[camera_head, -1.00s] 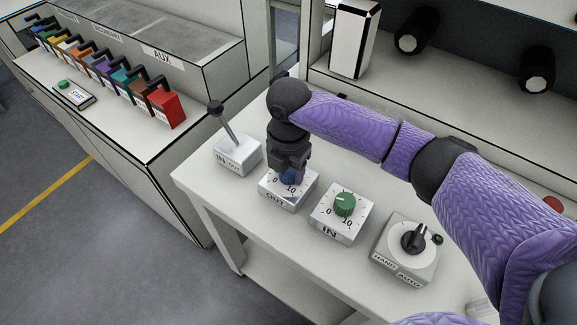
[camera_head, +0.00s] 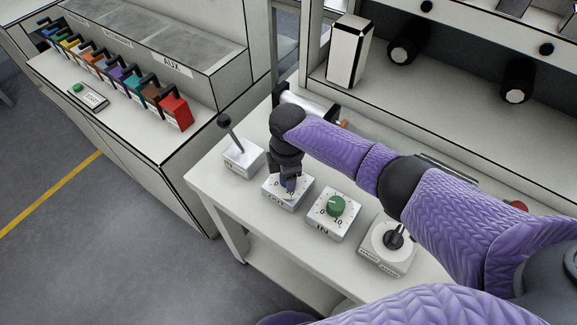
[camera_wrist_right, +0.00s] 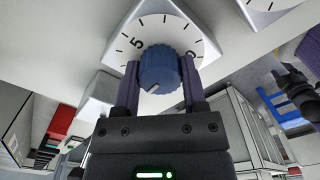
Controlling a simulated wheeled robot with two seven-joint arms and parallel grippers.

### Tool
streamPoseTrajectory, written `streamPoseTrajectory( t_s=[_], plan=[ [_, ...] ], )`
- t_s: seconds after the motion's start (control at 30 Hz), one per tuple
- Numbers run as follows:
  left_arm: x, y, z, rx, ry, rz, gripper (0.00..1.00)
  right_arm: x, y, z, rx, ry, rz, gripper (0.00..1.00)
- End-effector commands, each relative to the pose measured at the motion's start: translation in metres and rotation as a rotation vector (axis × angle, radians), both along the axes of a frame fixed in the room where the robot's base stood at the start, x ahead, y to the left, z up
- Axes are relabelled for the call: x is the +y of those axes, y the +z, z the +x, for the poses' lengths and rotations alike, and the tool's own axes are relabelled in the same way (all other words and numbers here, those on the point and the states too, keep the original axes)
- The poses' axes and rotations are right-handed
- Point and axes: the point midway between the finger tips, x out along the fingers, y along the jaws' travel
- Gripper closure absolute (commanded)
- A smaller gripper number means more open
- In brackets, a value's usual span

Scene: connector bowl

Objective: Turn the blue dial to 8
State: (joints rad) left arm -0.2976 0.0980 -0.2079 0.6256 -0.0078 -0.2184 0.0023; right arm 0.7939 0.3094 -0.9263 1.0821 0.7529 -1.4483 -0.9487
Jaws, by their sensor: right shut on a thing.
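The blue dial (camera_wrist_right: 160,72) sits on a white block with a numbered scale (camera_head: 297,204), lettered OUT in the earlier head view. My right gripper (camera_head: 288,186) points down at it. In the right wrist view the two purple fingers of this gripper (camera_wrist_right: 159,85) stand on either side of the dial, shut on it. A short white mark shows on the dial's face. A 5 shows on the scale at upper left; the gripper hides part of the scale, and I cannot read the setting. A dark, gripper-like shape (camera_wrist_right: 297,92) at the right edge may be my left gripper; its jaws are unclear.
A lever box (camera_head: 243,158) stands left of the dial block. Right of it are the IN block with a green dial (camera_head: 336,206) and a black selector switch (camera_head: 395,236). A grey cylinder (camera_head: 305,105) lies behind my right wrist.

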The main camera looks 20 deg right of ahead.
Motion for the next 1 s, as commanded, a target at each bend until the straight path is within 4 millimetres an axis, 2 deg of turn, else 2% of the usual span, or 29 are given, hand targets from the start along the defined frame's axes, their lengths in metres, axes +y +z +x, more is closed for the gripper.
streamPoseTrajectory(
  t_s=[0.03,0.4,1.0],
  plan=[
    [0.000,0.007,0.000,0.000,0.000,0.001,0.41,0.001,0.004,0.000,0.001,-0.041,0.001,1.00],
    [0.002,0.028,-0.002,0.004,0.002,0.006,0.41,0.001,0.003,0.000,0.001,-0.393,0.001,1.00],
    [-0.004,0.049,-0.001,0.002,0.005,-0.003,0.41,0.001,0.002,0.000,0.001,-0.963,0.001,1.00]
  ],
)
